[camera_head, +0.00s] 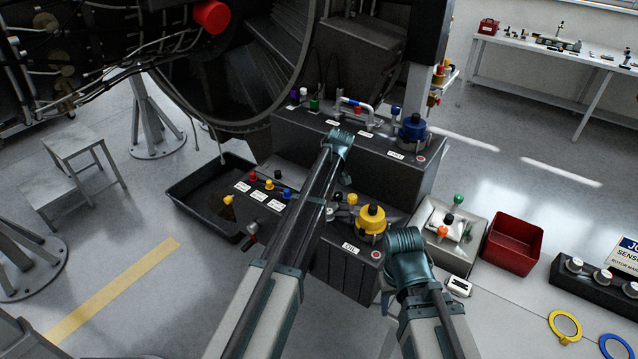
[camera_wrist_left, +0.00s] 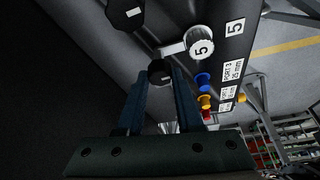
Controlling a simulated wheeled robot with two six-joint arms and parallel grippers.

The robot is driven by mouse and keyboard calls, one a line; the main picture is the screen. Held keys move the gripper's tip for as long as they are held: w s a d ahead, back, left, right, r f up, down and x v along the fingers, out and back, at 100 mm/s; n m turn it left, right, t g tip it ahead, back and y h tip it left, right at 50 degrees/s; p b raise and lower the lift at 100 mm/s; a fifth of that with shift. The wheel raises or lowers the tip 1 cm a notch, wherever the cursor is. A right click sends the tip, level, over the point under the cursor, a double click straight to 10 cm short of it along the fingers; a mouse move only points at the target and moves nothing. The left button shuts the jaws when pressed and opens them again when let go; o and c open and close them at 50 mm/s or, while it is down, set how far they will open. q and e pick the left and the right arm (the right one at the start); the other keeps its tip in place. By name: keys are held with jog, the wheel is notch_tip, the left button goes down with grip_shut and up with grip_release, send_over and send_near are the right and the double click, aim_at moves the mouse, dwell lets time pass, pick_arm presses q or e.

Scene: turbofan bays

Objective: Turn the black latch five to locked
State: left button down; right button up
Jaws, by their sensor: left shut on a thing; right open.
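In the left wrist view, a black knob (camera_wrist_left: 160,72) sits between the fingertips of my left gripper (camera_wrist_left: 160,84), which is shut on it. A pale arm (camera_wrist_left: 176,49) runs from near this knob to a round white-faced part marked 5 (camera_wrist_left: 201,46). A plate marked 5 (camera_wrist_left: 235,27) is beside it. I take this as latch five; its lock marking cannot be read. In the head view the left gripper's fingers are hidden, with its wrist over the dark bay unit (camera_head: 385,145). My right gripper (camera_head: 403,262) is open, apart from the latch, right of the yellow-topped part.
Blue, orange and red port plugs (camera_wrist_left: 204,90) line the unit near the latch. Another black knob (camera_wrist_left: 125,13) is close by. In the head view, a yellow cap (camera_head: 371,217), blue cap (camera_head: 413,128), red bin (camera_head: 513,243) and black tray (camera_head: 190,198) stand around.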

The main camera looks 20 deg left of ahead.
pick_arm(q)
jog(key=c, duration=0.6)
grip_release()
jog(key=shift+o, duration=0.2)
jog(key=p+v, duration=1.2)
jog(key=v, duration=0.2)
jog(key=shift+p, duration=0.4)
jog(key=shift+f, duration=0.2)
